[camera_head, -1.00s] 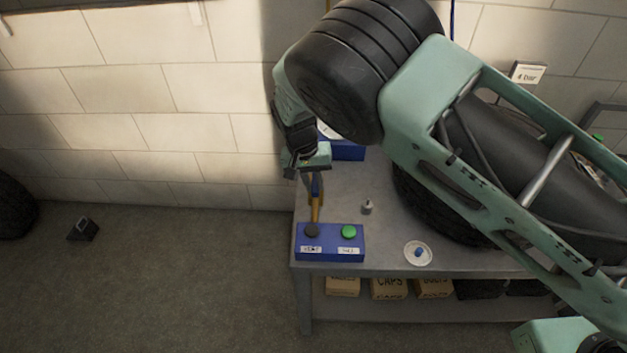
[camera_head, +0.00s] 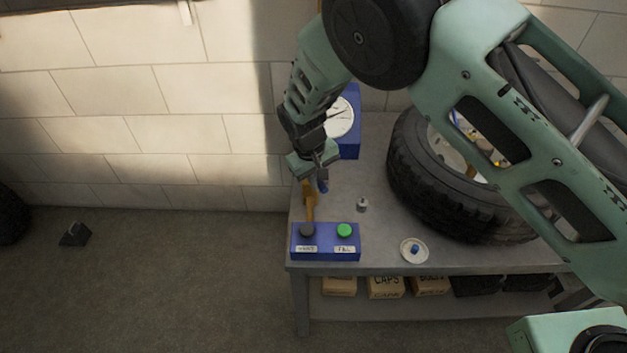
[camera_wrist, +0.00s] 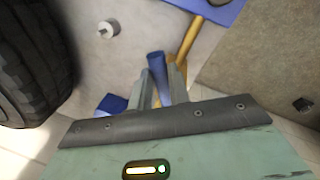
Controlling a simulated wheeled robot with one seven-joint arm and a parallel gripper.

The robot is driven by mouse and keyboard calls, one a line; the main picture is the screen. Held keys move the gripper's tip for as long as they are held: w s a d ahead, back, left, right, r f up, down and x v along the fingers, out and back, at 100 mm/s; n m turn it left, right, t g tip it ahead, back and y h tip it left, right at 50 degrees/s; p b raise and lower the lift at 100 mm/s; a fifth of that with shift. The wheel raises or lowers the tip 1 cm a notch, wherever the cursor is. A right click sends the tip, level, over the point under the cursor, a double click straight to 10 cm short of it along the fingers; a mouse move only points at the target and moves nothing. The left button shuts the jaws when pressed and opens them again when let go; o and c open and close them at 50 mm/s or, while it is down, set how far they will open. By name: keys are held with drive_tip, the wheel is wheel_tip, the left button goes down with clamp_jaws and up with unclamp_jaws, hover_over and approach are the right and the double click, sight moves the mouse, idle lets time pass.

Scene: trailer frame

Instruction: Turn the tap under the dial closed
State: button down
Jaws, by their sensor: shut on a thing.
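The dial (camera_head: 340,118), a white round face on a blue box (camera_head: 352,147), stands at the back of the bench, partly behind my arm. The tap's blue lever (camera_head: 322,186) is below it, near a yellow pipe (camera_head: 309,207). My gripper (camera_head: 316,177) is at the lever. In the wrist view, my gripper's two fingers (camera_wrist: 161,88) stand on either side of the blue lever (camera_wrist: 156,64) and are shut on it. The yellow pipe (camera_wrist: 190,40) runs just beside the fingers. The tap's body is hidden by my gripper.
A blue box with a black and a green button (camera_head: 326,243) sits at the bench's front left. A small grey knob (camera_head: 362,205), a white dish with a blue piece (camera_head: 413,251) and a large tyre (camera_head: 410,170) are also on the bench (camera_head: 375,240). The wall is close behind.

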drive_tip(key=shift+w+d+n+t+y+b, duration=0.2)
drive_tip(key=shift+w+d+n+y, duration=0.3)
drive_tip(key=shift+n, duration=1.45)
drive_tip(key=shift+w+d+n+t+y+b, duration=0.2)
drive_tip(key=shift+w+d+n, duration=0.45)
drive_tip(key=shift+n, duration=1.35)
drive_tip(key=shift+w+d+n+t+y+b, duration=0.25)
drive_tip(key=shift+w+n, duration=0.6)
drive_tip(key=shift+n, duration=1.1)
drive_tip(key=c, duration=1.3)
unclamp_jaws()
drive_tip(key=b+v, duration=0.1)
drive_tip(key=v, duration=1.6)
drive_tip(key=shift+r+b, duration=0.2)
drive_tip(key=shift+b, duration=0.1)
